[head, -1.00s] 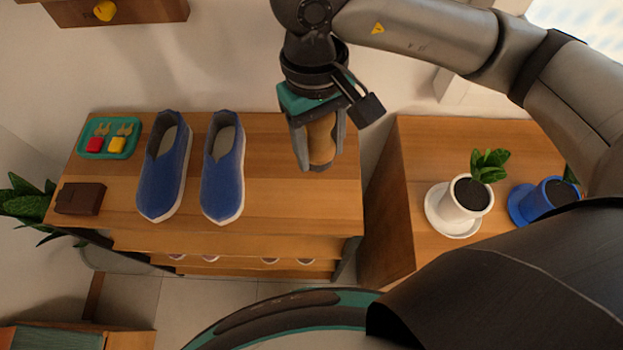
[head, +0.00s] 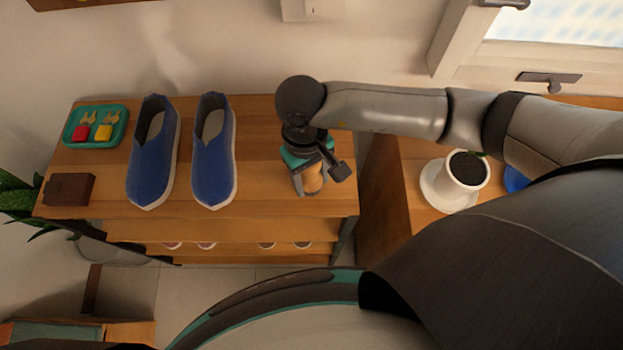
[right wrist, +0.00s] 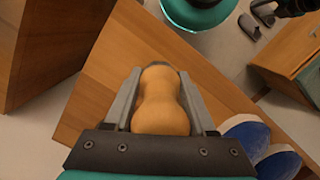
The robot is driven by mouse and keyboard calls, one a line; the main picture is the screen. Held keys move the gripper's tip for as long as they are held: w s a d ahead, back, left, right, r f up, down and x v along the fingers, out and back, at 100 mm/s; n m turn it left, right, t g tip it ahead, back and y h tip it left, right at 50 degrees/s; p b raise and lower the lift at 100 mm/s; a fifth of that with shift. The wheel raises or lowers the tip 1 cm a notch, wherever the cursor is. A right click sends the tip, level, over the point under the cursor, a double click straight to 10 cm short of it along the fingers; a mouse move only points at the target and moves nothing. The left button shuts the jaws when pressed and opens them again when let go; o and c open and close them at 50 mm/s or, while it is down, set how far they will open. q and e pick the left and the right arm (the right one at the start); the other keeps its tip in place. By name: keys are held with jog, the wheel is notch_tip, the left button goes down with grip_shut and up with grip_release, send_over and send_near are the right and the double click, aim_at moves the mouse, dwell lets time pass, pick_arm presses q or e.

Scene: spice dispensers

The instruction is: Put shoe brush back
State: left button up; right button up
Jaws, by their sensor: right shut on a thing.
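The shoe brush (head: 313,178) has a tan wooden handle and is in my right gripper (head: 308,186), over the right end of the wooden shoe rack (head: 262,180). In the right wrist view the two fingers of the right gripper (right wrist: 160,100) are shut on either side of the brush's rounded handle (right wrist: 161,108). The bristle end is mostly hidden, and I cannot tell whether the brush touches the rack top. My left gripper is not in view.
Two blue shoes (head: 152,158) (head: 213,155) stand on the rack, left of the brush. A green tray (head: 96,126) with keys and a brown wallet (head: 69,189) are at its left end. A white potted plant (head: 461,176) stands on the right cabinet. The rack top between shoes and gripper is clear.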

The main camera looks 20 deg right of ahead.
jog(key=shift+f, duration=0.65)
jog(key=shift+f, duration=0.2)
jog(key=o, duration=1.4)
jog(key=shift+c, duration=0.2)
jog(key=shift+r, duration=0.1)
jog(key=r, duration=0.4)
jog(key=w+r, duration=0.1)
jog(key=r, duration=0.7)
jog(key=shift+w+a+r+p, duration=0.1)
jog(key=shift+w+a+p, duration=0.05)
jog(key=shift+w+p, duration=0.15)
